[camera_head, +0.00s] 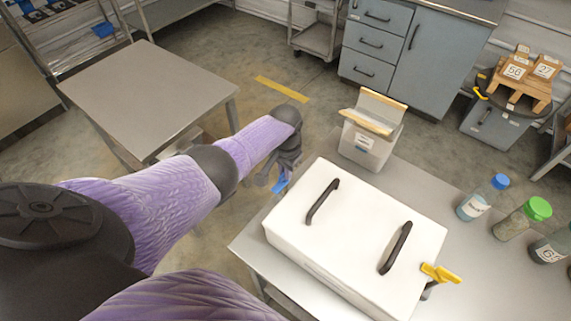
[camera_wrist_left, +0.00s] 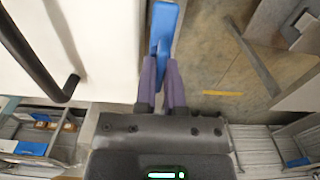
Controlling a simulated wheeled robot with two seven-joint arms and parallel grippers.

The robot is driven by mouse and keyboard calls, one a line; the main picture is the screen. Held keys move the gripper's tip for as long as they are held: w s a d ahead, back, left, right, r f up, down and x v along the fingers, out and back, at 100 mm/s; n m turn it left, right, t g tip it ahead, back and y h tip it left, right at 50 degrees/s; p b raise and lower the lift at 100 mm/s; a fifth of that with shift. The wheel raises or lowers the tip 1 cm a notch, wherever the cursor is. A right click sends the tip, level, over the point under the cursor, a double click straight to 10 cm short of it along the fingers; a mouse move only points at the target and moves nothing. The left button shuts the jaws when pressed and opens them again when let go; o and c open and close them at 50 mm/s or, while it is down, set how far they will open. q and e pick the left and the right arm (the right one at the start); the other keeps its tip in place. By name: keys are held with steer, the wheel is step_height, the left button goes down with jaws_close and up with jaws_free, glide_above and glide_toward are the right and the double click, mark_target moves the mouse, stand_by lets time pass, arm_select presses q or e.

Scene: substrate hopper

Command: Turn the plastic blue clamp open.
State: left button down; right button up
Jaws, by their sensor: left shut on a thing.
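The blue clamp (camera_head: 281,183) sits at the left edge of a white box with a lid (camera_head: 355,215) that has two black handles. My left gripper (camera_head: 279,175) reaches in from the left and is shut on the blue clamp. In the left wrist view the blue clamp (camera_wrist_left: 161,30) stands out beyond the fingers of my left gripper (camera_wrist_left: 162,85), with the white lid (camera_wrist_left: 105,35) on its left. The fingers hide the clamp's lower part. A yellow clamp (camera_head: 440,273) is at the lid's right side. My right gripper is not in view.
The box stands on a grey table (camera_head: 470,215). A white bin (camera_head: 369,135) stands behind it. A blue-capped bottle (camera_head: 478,201) and a green-capped bottle (camera_head: 521,220) stand to the right. An empty grey table (camera_head: 150,90) stands at the upper left, with open floor between.

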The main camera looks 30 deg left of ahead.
arm_select(q)
steer(key=c, duration=0.7)
jaws_free()
step_height(320, 180, up, 9)
steer(key=p, duration=0.5)
steer(key=shift+r, duration=0.5)
